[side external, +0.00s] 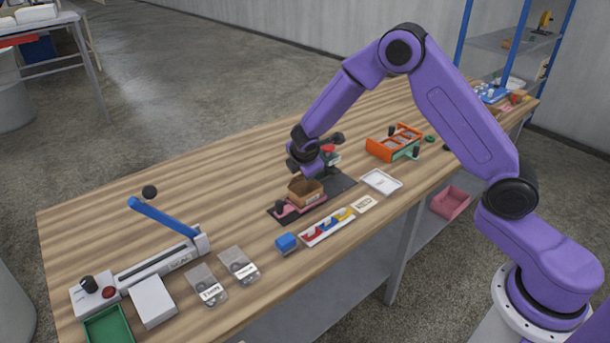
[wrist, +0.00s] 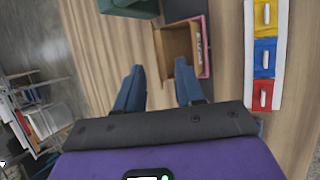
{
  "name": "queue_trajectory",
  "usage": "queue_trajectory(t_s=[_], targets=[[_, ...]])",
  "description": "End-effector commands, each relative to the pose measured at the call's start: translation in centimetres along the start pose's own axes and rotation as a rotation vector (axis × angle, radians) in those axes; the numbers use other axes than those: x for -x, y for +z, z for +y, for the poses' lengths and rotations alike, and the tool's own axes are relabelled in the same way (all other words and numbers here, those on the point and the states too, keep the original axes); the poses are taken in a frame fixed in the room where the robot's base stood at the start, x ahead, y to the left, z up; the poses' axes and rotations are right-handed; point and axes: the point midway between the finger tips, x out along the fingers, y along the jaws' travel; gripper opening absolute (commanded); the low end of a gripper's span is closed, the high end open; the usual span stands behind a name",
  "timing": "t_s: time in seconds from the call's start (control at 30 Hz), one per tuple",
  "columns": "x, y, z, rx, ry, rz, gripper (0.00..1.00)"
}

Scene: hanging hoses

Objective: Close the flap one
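A small open brown cardboard box (side external: 305,191) sits in a pink holder (side external: 301,206) on a dark base near the middle of the bench. The box also shows in the wrist view (wrist: 177,46), with its hollow inside visible. I cannot tell which of its flaps is flap one. My gripper (wrist: 157,72) is open, its two blue-grey fingers apart with nothing seen between them. The right fingertip is close to the near edge of the box; I cannot tell whether they touch. In the side view the gripper is just behind and above the box, partly hidden by my wrist.
A white tray with red, yellow and blue parts (wrist: 264,45) lies right of the box in the wrist view. A blue cube (side external: 286,242), white dish (side external: 381,181) and orange rack (side external: 394,142) stand nearby. The bench's left back area is clear.

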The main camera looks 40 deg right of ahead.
Motion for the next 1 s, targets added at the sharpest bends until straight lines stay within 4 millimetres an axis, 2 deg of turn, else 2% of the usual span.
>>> queue_trajectory(t_s=[0.1,0.33,0.5,0.8,0.87,0.9,0.93,1.0], targets=[[-2.2,0.1,-0.1,-0.001,-0.003,-0.001,0.38],[-5.1,0.0,0.0,-0.002,-0.001,0.0,0.38],[-5.9,0.0,0.0,-0.001,-0.001,0.0,0.38],[-6.0,0.0,0.0,-0.001,0.0,0.0,0.38],[-6.0,0.0,0.0,-0.001,0.0,0.0,0.18],[-6.0,0.0,0.0,-0.001,0.0,0.0,0.05],[-6.0,0.0,0.0,-0.001,0.0,0.0,0.0],[-6.0,0.0,0.0,-0.001,0.0,0.0,0.0]])
